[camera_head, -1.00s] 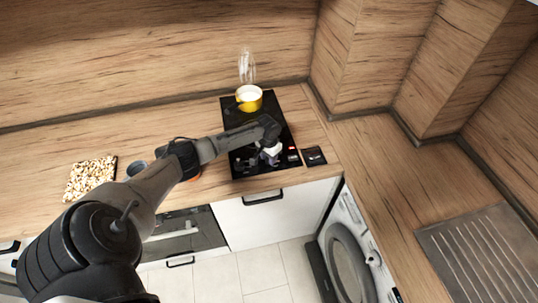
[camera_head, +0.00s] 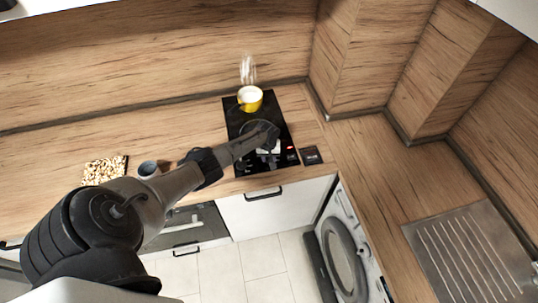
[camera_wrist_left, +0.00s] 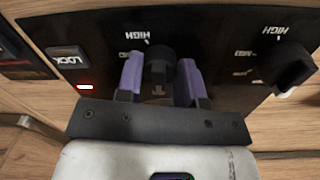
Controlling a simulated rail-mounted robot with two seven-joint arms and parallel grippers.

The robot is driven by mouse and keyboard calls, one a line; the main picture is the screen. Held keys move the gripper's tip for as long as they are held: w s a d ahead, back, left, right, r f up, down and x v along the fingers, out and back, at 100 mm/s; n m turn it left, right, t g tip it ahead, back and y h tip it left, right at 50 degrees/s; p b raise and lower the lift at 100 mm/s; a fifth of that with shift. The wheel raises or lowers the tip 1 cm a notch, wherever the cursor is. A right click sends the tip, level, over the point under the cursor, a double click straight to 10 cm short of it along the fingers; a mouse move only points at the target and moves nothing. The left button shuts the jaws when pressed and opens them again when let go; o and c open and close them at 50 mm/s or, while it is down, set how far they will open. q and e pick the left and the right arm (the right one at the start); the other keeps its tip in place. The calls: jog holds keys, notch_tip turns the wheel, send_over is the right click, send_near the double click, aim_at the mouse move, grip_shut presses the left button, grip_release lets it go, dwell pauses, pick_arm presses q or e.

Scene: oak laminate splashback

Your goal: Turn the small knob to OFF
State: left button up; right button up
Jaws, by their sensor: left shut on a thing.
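In the left wrist view, a small black knob (camera_wrist_left: 159,66) stands on the black hob's control panel, under a HIGH label. My left gripper (camera_wrist_left: 160,77) has its two purple fingers on either side of this knob and is shut on it. Part of the knob's lower side and the markings there are hidden by the gripper, and I cannot read an OFF mark. A second black knob (camera_wrist_left: 294,68) sits to the right, apart from the fingers. In the head view my left gripper is over the front of the hob (camera_head: 237,118), and the knobs are hidden. My right gripper is not in view.
A LOCK label (camera_wrist_left: 67,59) and a lit red light (camera_wrist_left: 85,87) are left of the held knob. A steaming yellow pot (camera_head: 250,99) stands at the hob's back. A tray of nuts or popcorn (camera_head: 104,170) and a grey cup (camera_head: 148,169) are on the counter at left.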

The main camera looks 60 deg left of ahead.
aim_at(268, 158)
pick_arm(q)
jog(key=shift+n, duration=0.4)
jog(key=o, duration=0.9)
jog(key=shift+r+p, duration=0.4)
jog(key=shift+r, duration=0.15)
jog(key=shift+s+a+r+p, duration=0.15)
jog(key=shift+r+p, duration=0.35)
jog(key=shift+r, duration=2.7)
jog(key=shift+s+r+p, duration=0.15)
jog(key=shift+r+p, duration=0.35)
jog(key=shift+r, duration=2.65)
